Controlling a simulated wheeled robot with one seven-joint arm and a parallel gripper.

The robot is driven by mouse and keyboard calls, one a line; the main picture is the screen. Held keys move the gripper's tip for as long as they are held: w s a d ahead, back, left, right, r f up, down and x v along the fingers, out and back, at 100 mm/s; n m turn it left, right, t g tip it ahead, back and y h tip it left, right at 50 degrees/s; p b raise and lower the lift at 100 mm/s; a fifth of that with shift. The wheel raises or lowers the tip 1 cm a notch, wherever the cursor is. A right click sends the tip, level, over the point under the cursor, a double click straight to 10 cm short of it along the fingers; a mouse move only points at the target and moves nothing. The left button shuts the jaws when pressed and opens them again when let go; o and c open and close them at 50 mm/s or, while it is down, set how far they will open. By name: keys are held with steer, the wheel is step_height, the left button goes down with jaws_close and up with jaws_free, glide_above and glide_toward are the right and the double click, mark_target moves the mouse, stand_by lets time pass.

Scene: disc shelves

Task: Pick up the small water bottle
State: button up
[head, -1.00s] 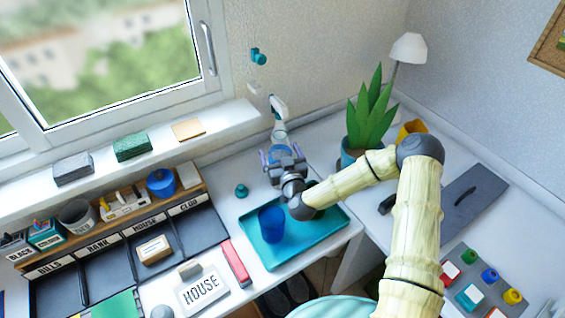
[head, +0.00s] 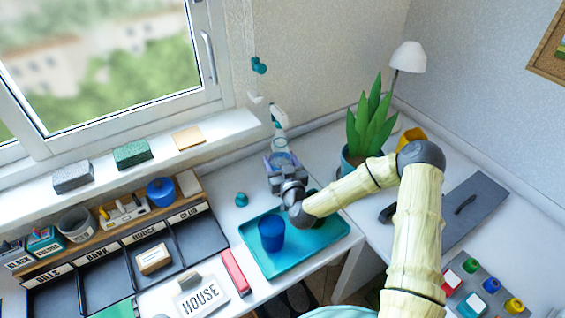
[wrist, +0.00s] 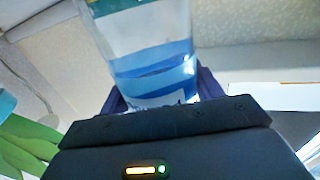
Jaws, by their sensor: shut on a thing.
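The small water bottle (wrist: 150,60) fills the upper middle of the wrist view. It is clear, with blue water in its lower part and a green band near the top edge of the picture. My gripper (wrist: 158,98) is shut on it, with a dark finger on each side. The bottle leans slightly in that view, and its top is out of the picture. In the head view, my gripper (head: 281,160) is at the back of the desk, behind the teal tray.
The teal tray (head: 325,238) holds a blue cup (head: 271,232). A potted plant (head: 368,125) stands right of my gripper, with a white lamp (head: 408,57) behind it. A small teal item (head: 241,199) lies to the left. The window sill (head: 215,125) borders the desk's back left.

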mark_target(280, 137)
steer(key=shift+r, duration=4.85)
